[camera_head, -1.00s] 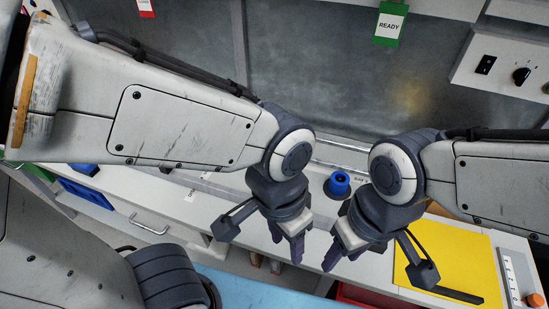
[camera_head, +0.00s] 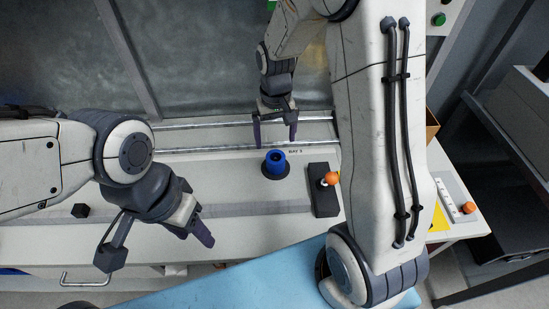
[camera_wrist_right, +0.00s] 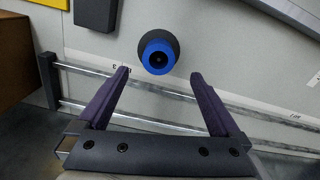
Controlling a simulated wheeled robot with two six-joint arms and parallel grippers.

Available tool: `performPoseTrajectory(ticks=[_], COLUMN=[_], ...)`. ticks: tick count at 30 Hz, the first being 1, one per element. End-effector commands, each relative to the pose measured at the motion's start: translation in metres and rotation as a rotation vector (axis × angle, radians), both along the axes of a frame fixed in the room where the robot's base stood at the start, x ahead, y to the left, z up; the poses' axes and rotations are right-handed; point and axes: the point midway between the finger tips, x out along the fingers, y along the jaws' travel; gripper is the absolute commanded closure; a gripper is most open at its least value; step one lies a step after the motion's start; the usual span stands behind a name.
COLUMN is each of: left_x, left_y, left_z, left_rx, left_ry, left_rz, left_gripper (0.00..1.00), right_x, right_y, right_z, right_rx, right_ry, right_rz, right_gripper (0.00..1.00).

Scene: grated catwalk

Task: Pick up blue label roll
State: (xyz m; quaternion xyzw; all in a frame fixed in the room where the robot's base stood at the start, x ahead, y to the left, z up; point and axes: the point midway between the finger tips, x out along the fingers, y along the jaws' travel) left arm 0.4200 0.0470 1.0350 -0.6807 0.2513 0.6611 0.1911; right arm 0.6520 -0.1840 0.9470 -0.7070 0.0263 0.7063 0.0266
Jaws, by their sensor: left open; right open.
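The blue label roll (camera_head: 275,158) stands upright on a dark round base on the white counter, beside the printed bay label. In the right wrist view the blue roll (camera_wrist_right: 158,56) lies just beyond the fingertips, between their lines. My right gripper (camera_head: 275,144) is open and empty, behind the roll near the rails and apart from it. Its two purple fingers also show in the right wrist view (camera_wrist_right: 160,74). My left gripper (camera_head: 196,232) is open and empty, over the counter to the left of the roll.
A black box with an orange-knobbed lever (camera_head: 323,190) stands just right of the roll. Metal rails (camera_head: 215,150) run along the counter's back edge. A small black block (camera_head: 81,210) sits at the left. The counter between the left gripper and the roll is clear.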

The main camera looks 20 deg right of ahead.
Motion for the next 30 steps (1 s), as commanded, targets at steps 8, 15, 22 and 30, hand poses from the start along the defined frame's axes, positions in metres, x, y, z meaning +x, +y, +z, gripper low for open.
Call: performPoseTrajectory(ticks=[8,15,22,30], left_x=[0.000,0.000,0.000,0.000], left_y=[0.000,0.000,0.000,0.000], left_z=[0.001,0.004,0.008,0.008], left_rx=[0.000,0.000,0.000,0.000], left_ry=[0.000,0.000,0.000,0.000], left_rz=[0.000,0.000,0.000,0.000], left_gripper=[0.50,0.50,0.50,0.50], right_x=[0.000,0.001,0.003,0.004], right_y=[-0.004,-0.004,-0.004,-0.004], right_z=[-0.043,-0.062,-0.095,-0.103], right_rx=[-0.001,-0.001,-0.001,0.000], right_ry=[0.005,0.005,0.004,0.000], right_rz=[-0.009,-0.009,-0.009,-0.009], right_gripper=[0.00,0.00,0.00,0.00])
